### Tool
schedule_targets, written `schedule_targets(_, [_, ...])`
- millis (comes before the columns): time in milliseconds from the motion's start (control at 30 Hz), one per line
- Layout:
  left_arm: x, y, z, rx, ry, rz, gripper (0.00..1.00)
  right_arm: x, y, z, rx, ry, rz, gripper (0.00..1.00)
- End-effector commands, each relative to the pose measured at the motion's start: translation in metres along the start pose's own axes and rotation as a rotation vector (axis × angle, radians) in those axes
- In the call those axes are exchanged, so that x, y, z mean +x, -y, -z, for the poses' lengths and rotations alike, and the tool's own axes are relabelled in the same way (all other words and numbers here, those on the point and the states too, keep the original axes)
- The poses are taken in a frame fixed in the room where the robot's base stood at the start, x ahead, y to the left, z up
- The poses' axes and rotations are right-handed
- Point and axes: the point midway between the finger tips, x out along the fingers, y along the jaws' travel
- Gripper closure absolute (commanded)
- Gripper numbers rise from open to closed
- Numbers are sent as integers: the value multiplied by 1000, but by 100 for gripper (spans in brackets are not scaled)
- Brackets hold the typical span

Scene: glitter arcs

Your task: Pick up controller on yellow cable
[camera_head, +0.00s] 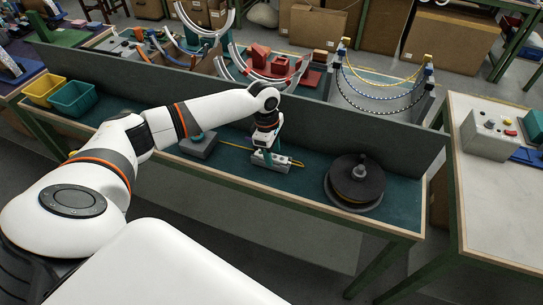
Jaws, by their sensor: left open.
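The controller (281,165) is a small light-grey box on the teal bench top, near the middle of the picture. A yellow cable (234,146) runs along the bench behind it and shows again at its right side. My left gripper (266,152) points down over the controller's left part, with its jaws open. The gripper hides part of the box. I cannot tell whether the fingers touch it. My right gripper is not in view.
A grey box (199,151) lies left of the controller, partly behind my arm. A black reel (355,181) stands to its right. A dark upright panel (340,125) borders the bench behind. Yellow (43,88) and teal (73,98) bins stand at the left end.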

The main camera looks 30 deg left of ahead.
Motion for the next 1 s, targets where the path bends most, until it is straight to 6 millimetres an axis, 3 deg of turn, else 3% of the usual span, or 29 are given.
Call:
schedule_targets(267, [4, 0, 0, 1, 1, 0, 52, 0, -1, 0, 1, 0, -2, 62])
schedule_targets(567, [4, 0, 0, 1, 1, 0, 100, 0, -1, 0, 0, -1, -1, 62])
schedule_targets(833, [1, 0, 0, 1, 1, 2, 100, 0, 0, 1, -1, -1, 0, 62])
schedule_targets(1000, [-22, 1, 3, 2, 0, 4, 100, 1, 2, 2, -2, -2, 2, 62])
